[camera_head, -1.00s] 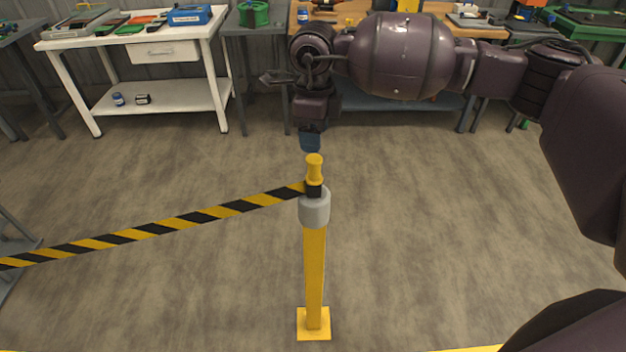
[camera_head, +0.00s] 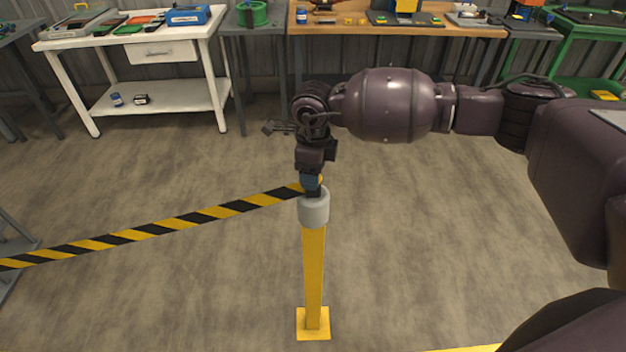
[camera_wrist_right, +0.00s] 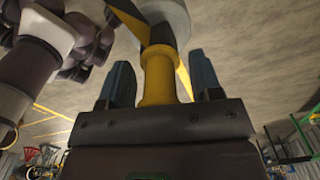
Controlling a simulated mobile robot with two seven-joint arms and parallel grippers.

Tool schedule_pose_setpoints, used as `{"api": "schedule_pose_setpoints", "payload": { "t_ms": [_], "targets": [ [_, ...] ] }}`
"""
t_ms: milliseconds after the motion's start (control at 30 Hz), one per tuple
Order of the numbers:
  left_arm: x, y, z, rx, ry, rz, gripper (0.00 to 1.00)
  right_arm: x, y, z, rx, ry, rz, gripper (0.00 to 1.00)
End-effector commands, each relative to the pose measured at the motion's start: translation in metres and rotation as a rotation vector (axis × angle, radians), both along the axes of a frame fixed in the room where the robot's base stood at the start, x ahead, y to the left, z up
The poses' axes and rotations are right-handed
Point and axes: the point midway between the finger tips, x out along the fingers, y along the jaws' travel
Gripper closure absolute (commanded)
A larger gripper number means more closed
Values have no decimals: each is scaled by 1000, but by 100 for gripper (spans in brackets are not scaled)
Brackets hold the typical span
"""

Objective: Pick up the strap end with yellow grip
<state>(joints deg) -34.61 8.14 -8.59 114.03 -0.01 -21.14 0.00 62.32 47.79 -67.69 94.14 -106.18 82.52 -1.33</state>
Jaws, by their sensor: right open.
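The yellow grip (camera_wrist_right: 158,78) of the strap end stands between the two fingers of my right gripper in the right wrist view. The right gripper (camera_head: 311,184) is open around it, with a gap on both sides. In the head view the gripper covers most of the grip. The black-and-yellow strap (camera_head: 205,215) runs from the strap end to the left edge. The strap end sits on the grey cap (camera_head: 314,210) of a yellow post (camera_head: 314,270). My left gripper is not in view.
A white table (camera_head: 140,48) with a drawer stands at the back left. A wooden-topped bench (camera_head: 440,31) with tools is at the back centre, and a green bench (camera_head: 590,65) is at the right. The floor around the post is clear.

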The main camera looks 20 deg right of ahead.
Motion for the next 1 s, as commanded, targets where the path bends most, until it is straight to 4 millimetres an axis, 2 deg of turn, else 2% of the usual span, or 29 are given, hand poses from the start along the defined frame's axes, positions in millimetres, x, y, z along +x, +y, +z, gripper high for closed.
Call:
{"api": "schedule_pose_setpoints", "payload": {
  "t_ms": [133, 400, 467, 767, 867, 1000],
  "targets": [
    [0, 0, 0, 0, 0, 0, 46, 0, 0, 1, 0, -1, 0, 43],
    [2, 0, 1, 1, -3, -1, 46, 0, 0, 1, 0, 0, 0, 84],
    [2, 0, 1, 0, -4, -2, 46, 0, 0, 1, 0, -1, 0, 91],
    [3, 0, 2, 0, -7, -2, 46, 1, 0, 6, 1, -3, 0, 91],
    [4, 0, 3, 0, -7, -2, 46, 1, 0, 16, 0, -4, 0, 91],
    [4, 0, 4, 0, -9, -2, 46, 1, 0, 42, 1, -5, 1, 91]
  ]
}}
